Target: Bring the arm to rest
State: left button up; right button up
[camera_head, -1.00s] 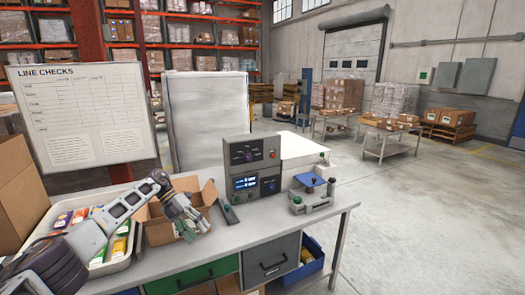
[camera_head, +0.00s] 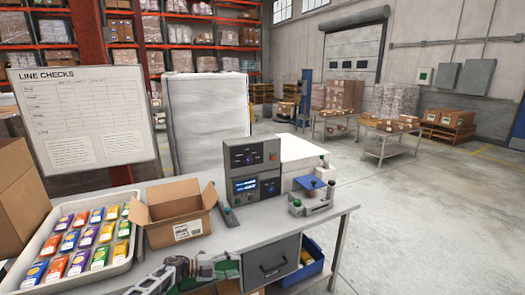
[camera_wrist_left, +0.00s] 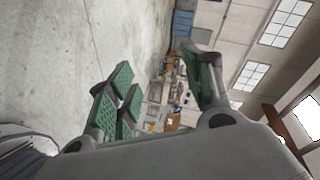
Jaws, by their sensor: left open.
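My left arm comes in low at the bottom of the head view, in front of the bench's front edge. My left gripper (camera_head: 228,267) is small there and overlaps the drawer fronts in the picture. In the left wrist view the green-padded fingers of the left gripper (camera_wrist_left: 165,86) are spread apart with nothing between them. Beyond them the wrist view shows grey floor and distant warehouse items. My right gripper is in neither view.
The bench (camera_head: 330,212) holds a white tray (camera_head: 132,258) of colourful packets, an open cardboard box (camera_head: 182,232), a grey control unit (camera_head: 252,172) and a small blue-topped device (camera_head: 311,190). A blue bin (camera_head: 312,272) is below at right.

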pick_arm(q)
jog(key=s+a+f+n+t+y+p, duration=0.1)
jog(key=s+a+f+n+t+y, duration=0.2)
jog(key=s+f+n, duration=0.6)
jog(key=s+a+f+n+t+y, duration=0.1)
jog(key=s+a+f+n+y, duration=0.25)
jog(key=f, duration=0.85)
jog(key=s+a+f+n+t+y+p, duration=0.1)
jog(key=s+a+f+n+y, duration=0.3)
jog(key=s+f, duration=0.55)
jog(key=s+a+f+n+g+y, duration=0.1)
jog(key=s+f+n+g, duration=0.2)
jog(key=s, duration=1)
jog(key=s+a+f+n+g+y+p, duration=0.1)
jog(key=s+f, duration=0.6)
jog(key=s, duration=0.7)
jog(key=s+a+f+n+g+y, duration=0.2)
jog(key=s+f+n+g, duration=0.2)
jog(key=s, duration=1)
jog(key=shift+f+n+g, duration=0.3)
jog(key=shift+f+n, duration=0.15)
jog(key=shift+f, duration=0.4)
